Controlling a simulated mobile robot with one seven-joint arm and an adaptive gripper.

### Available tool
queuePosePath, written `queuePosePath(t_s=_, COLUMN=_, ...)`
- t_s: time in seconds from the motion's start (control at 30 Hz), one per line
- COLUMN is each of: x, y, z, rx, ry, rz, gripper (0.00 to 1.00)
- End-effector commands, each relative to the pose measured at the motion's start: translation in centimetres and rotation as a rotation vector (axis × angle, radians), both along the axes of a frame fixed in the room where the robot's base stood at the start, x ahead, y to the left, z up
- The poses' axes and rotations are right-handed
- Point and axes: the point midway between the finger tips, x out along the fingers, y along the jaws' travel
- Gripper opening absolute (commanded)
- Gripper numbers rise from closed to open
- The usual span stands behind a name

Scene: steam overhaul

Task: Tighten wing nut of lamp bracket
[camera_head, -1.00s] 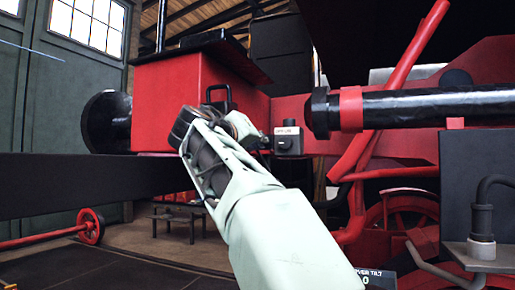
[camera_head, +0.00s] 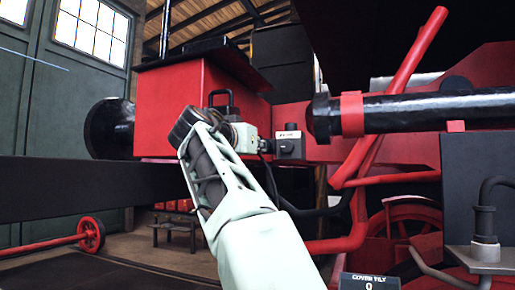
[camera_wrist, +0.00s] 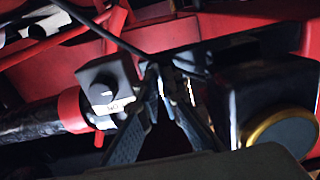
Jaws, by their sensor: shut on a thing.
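My gripper (camera_head: 264,146) is at the left side of a small dark box with a pale label (camera_head: 289,145). In the wrist view its two fingers (camera_wrist: 164,76) converge and are shut on a small part at the bracket, which I take to be the wing nut. The fingertips mostly hide that part, so its angle cannot be told. The labelled box also shows left of the fingers in the wrist view (camera_wrist: 107,84). A dark lamp body with a brass ring (camera_wrist: 281,131) is right of the fingers. Its handle (camera_head: 221,92) shows behind my wrist in the head view.
A black pipe with a red collar (camera_head: 420,108) runs in from the right, close to the labelled box. A large red box (camera_head: 172,105) is behind my wrist. A dark beam (camera_head: 80,187) crosses at left.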

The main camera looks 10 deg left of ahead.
Motion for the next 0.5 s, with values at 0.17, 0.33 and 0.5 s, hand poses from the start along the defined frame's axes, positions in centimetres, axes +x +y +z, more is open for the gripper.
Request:
queuePosePath(t_s=0.17, x=0.06, y=0.03, z=-0.05, rx=0.014, ry=-0.002, rz=0.0, gripper=0.0)
queuePosePath(t_s=0.33, x=0.06, y=0.01, z=-0.01, rx=0.014, ry=-0.002, rz=0.001, gripper=0.0)
queuePosePath(t_s=0.5, x=0.06, y=0.0, z=0.02, rx=0.014, ry=-0.003, rz=0.001, gripper=0.09)
